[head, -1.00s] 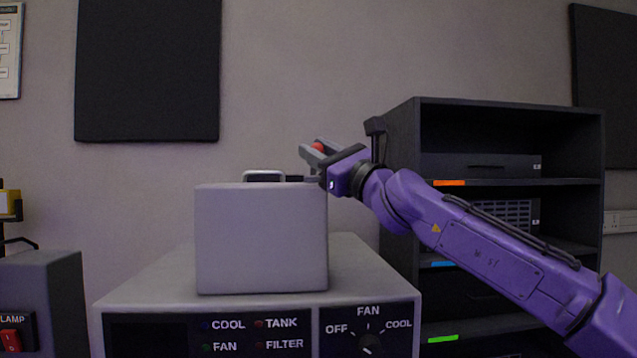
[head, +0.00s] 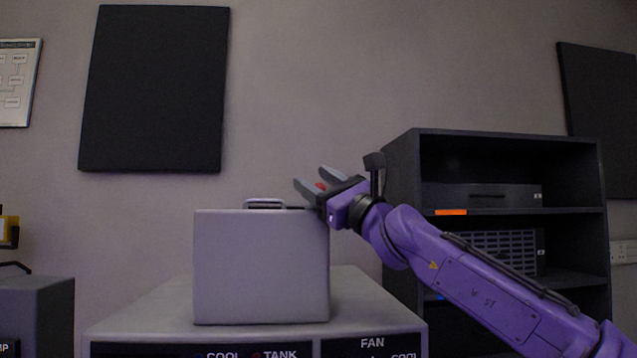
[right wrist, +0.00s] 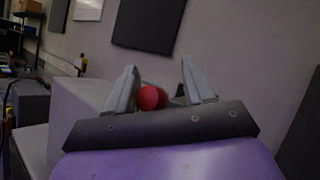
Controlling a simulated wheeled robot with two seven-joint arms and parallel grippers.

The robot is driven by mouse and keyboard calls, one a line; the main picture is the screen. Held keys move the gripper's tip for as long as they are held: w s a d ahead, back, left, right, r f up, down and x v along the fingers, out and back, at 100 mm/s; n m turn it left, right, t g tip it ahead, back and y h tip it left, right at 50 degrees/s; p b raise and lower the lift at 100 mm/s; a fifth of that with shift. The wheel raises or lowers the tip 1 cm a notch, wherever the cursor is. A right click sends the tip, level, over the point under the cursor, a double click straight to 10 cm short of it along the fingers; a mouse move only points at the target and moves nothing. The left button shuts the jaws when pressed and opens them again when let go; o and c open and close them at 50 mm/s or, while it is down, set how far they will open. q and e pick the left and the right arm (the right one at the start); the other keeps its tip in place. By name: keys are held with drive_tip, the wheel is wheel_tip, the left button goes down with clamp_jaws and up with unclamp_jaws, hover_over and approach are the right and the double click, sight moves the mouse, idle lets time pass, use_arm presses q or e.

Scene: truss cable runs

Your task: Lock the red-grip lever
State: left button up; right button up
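The red grip (head: 320,186) of the lever shows as a small red patch between the fingers of my right gripper (head: 314,184), just above the top right corner of a grey box. In the right wrist view, the round red grip (right wrist: 152,97) sits between two spread grey fingers. It is close to the left finger, with a visible gap to the right finger. My right gripper is open around it. The rest of the lever is hidden by the gripper and box. My left gripper is not in view.
The grey box (head: 262,268) with a handle (head: 265,203) stands on a labelled grey unit (head: 140,310). A dark shelf rack (head: 400,180) stands behind my right arm. A dark panel (head: 155,90) hangs on the wall. The space above the box is clear.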

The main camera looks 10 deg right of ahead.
drive_tip(key=shift+s+d+r, duration=0.1)
drive_tip(key=b+v, duration=0.4)
drive_tip(key=v, duration=0.6)
drive_tip(key=shift+f, duration=0.2)
drive_tip(key=shift+s+d+f, duration=0.1)
drive_tip(key=shift+d, duration=0.05)
